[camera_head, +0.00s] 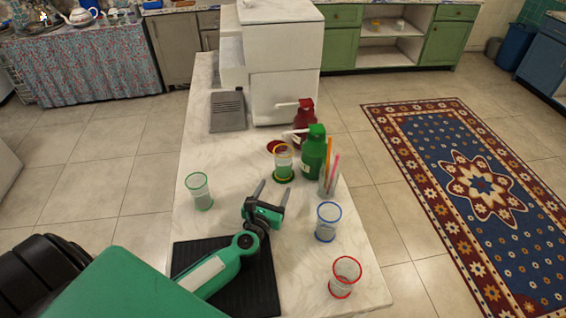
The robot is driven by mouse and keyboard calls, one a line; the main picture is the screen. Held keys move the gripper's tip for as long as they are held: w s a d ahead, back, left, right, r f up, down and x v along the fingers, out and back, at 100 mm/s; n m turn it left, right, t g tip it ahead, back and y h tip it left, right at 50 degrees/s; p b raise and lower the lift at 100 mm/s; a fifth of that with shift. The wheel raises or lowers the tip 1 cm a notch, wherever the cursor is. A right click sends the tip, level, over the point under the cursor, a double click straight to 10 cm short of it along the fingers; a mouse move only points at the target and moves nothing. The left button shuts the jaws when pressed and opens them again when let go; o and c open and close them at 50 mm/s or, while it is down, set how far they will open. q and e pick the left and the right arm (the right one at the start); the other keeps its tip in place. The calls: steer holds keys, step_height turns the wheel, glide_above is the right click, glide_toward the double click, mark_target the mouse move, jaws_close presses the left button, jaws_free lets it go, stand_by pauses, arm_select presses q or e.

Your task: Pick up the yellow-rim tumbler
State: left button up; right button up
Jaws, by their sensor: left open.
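The yellow-rim tumbler (283,158) stands upright on a small green coaster (284,177) on the marble counter, just left of a green pump bottle. It is clear, and green shows through its lower part. My left gripper (270,188) is open and empty, with its two fingers pointing away from me toward the tumbler. The fingertips are a little nearer to me than the tumbler and to its left, apart from it. My right gripper does not show.
A green pump bottle (314,154) and a red pump bottle (304,118) stand close right and behind. A cup with straws (328,180), a blue-rim tumbler (327,222), a red-rim tumbler (345,277) and a green-rim tumbler (199,191) stand around. A black mat (262,291) lies in front.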

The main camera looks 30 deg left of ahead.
mark_target(281, 170)
arm_select(q)
steer(key=shift+w+a+f+y, duration=0.15)
steer(key=shift+a+f+y, duration=0.15)
steer(key=shift+f, duration=0.1)
steer(key=shift+r+n, duration=0.2)
steer(key=shift+n, duration=0.1)
steer(key=w, duration=0.3)
steer(key=shift+w+a+r+p, duration=0.2)
steer(key=shift+w+a+p, duration=0.05)
steer(key=shift+a+p, duration=0.1)
steer(key=w, duration=0.4)
steer(key=shift+w+a+f, duration=0.1)
steer(key=shift+w+a, duration=0.1)
steer(key=shift+a, duration=0.15)
steer(key=shift+w, duration=0.15)
steer(key=shift+w+a+p, duration=0.1)
steer(key=shift+w+p, duration=0.05)
steer(key=shift+p, duration=0.15)
steer(key=shift+w+a, duration=0.1)
steer(key=shift+w, duration=0.25)
steer(key=w, duration=0.1)
steer(key=w+p, duration=0.1)
steer(key=w, duration=0.1)
steer(key=shift+a+r, duration=0.2)
steer(key=shift+a, duration=0.1)
steer(key=shift+w, duration=0.55)
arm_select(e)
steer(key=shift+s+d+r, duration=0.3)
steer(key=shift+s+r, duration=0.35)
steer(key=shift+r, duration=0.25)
